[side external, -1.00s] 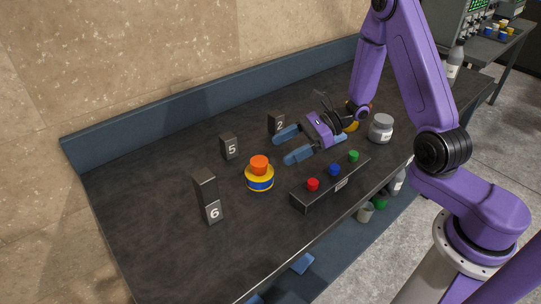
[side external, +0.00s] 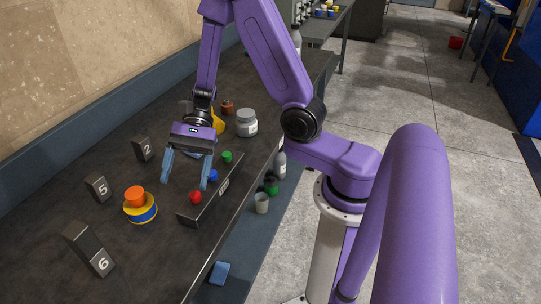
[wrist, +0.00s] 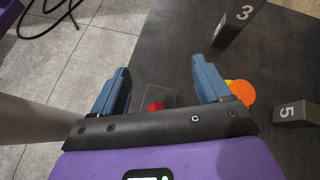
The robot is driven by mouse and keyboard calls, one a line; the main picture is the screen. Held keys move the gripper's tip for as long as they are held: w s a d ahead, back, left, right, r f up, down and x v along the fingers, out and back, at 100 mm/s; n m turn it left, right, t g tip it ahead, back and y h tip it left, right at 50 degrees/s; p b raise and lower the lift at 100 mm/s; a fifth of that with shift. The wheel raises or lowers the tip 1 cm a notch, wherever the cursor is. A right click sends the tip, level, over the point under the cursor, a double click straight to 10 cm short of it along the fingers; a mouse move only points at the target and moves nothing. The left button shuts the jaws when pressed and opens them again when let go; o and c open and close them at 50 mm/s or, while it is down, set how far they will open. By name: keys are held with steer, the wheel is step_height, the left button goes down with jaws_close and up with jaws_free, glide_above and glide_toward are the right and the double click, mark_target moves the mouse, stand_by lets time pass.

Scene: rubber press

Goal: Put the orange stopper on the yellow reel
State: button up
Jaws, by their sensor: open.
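The orange stopper (side external: 135,195) sits on top of the yellow reel (side external: 141,213), which has a blue band and stands on the dark bench. How deep it sits is not clear. In the wrist view the orange stopper (wrist: 242,92) shows as a round disc right of the right finger, with a bit of the yellow reel (wrist: 229,84) beside it. My gripper (side external: 186,183) is open and empty, fingers pointing down, right of the reel and apart from it. In the wrist view my gripper (wrist: 160,66) shows nothing held between its fingers.
A button box with red (side external: 195,197), blue and green buttons lies near the gripper. Numbered blocks 2 (side external: 144,149), 5 (side external: 97,188) and 6 (side external: 90,250) stand around the reel. A grey jar (side external: 246,123) stands farther back.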

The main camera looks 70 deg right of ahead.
steer(key=s+d+r+n+t+h, duration=0.1)
steer(key=s+d+r+n+h, duration=0.1)
steer(key=s+n+h, duration=0.3)
steer(key=s+d+r+n+t+h, duration=0.1)
steer(key=s+d+r+n+h, duration=0.2)
steer(key=s+n, duration=0.9)
steer(key=d+n+h, duration=0.1)
steer(key=n+h, duration=0.2)
steer(key=n, duration=0.5)
steer(key=shift+s+t, duration=0.2)
steer(key=shift+t, duration=0.1)
